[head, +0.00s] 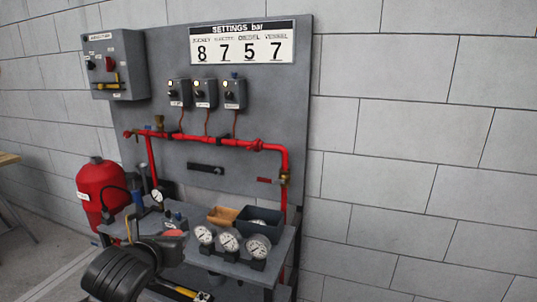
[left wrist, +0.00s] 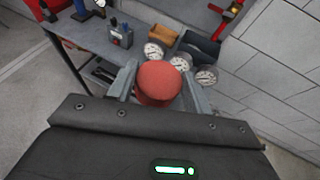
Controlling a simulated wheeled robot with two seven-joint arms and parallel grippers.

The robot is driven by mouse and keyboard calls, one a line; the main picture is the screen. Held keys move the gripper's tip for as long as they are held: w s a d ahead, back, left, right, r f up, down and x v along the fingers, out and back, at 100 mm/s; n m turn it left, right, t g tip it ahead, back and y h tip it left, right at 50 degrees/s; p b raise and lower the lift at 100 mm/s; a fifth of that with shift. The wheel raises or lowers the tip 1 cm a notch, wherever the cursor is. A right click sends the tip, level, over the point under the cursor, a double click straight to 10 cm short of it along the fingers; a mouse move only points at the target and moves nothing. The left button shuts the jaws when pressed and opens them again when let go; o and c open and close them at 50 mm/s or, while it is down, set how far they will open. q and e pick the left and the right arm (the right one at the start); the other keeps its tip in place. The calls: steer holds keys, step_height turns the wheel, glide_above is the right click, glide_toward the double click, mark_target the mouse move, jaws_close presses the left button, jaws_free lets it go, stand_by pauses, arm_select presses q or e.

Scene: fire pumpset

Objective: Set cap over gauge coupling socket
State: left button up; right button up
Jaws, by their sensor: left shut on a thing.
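My left gripper (head: 172,242) comes in from the lower left over the bench's front left part. It is shut on a round red cap (head: 174,233). In the left wrist view the cap (left wrist: 158,83) sits between the two grey fingers, its flat round face showing. The cap is held above the bench, apart from the gauges. I cannot make out the gauge coupling socket for certain; the gripper and cap hide part of the bench. A small gauge (head: 157,196) stands at the bench's back left. My right gripper is not in view.
The grey bench (head: 217,263) carries several white dial gauges (head: 229,242), an orange bin (head: 222,215) and a dark bin (head: 263,215). A small grey holder (left wrist: 121,38) stands left of them. Red pipes (head: 210,140) and a red vessel (head: 92,190) are behind.

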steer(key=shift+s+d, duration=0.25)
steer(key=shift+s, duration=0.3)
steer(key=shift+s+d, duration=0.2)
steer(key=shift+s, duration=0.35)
